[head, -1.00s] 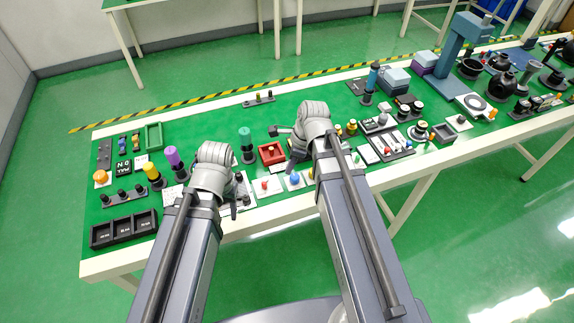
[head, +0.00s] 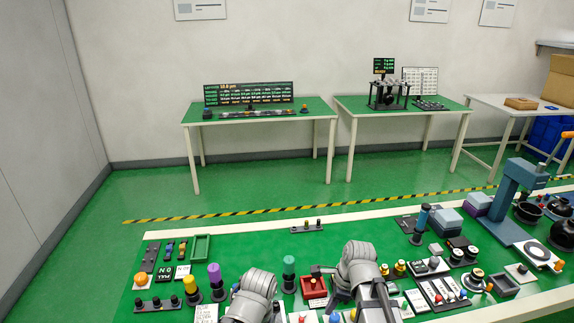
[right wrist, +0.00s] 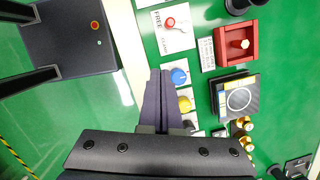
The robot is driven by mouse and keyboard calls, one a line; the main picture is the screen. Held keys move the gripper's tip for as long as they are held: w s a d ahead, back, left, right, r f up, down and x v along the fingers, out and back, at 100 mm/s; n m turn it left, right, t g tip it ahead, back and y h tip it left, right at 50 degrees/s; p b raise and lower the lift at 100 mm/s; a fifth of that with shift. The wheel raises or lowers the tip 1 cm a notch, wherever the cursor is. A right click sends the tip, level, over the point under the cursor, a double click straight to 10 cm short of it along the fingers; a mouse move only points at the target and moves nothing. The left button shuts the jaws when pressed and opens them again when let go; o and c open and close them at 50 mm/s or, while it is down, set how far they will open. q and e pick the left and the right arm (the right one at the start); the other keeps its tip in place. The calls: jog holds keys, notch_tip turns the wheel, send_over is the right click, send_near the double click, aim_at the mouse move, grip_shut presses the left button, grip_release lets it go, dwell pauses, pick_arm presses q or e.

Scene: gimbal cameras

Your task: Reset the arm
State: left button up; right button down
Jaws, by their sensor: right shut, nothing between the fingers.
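My right gripper (right wrist: 160,76) is shut and empty in the right wrist view, its two dark fingers together over the green worktable (right wrist: 201,90). A blue knob (right wrist: 179,76) and a yellow knob (right wrist: 186,103) lie just right of the fingers. In the head view my right arm (head: 358,268) is over the front of the table, beside a red tray (head: 314,288). My left arm (head: 255,285) shows at the bottom of the head view; its finger state is unclear.
Yellow, purple and teal-topped posts (head: 289,268) stand near my arms. A blue press stand (head: 512,200) rises at the right.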

aim_at(301, 319)
jog(key=s+a+n+g+h, duration=0.1)
jog(key=s+a+n+h, duration=0.2)
jog(key=n, duration=2.1)
jog(key=s+a, duration=0.5)
jog(key=s, duration=0.1)
jog(key=shift+s+a+f+h, duration=0.15)
jog(key=shift+s+a+h, duration=0.1)
jog(key=shift+a+h, duration=0.05)
jog(key=c, duration=1.2)
grip_release()
jog(key=shift+o, duration=0.8)
jog(key=shift+w+n, duration=0.25)
jog(key=shift+n, duration=0.05)
jog(key=shift+o, duration=1.4)
jog(key=w+n, duration=0.1)
jog(key=w, duration=0.3)
jog(key=w+f+n, duration=0.1)
jog(key=w, duration=0.3)
jog(key=w+d+n+y+b, duration=0.1)
jog(key=w+n, duration=0.1)
jog(key=w, duration=0.2)
jog(key=shift+w+f, duration=0.15)
jog(key=shift+f, duration=0.1)
jog(key=shift+w, duration=0.15)
pick_arm(q)
notch_tip(301, 319, down, 9)
jog(key=b, duration=0.8)
pick_arm(e)
notch_tip(301, 319, down, 8)
jog(key=shift+r, duration=0.1)
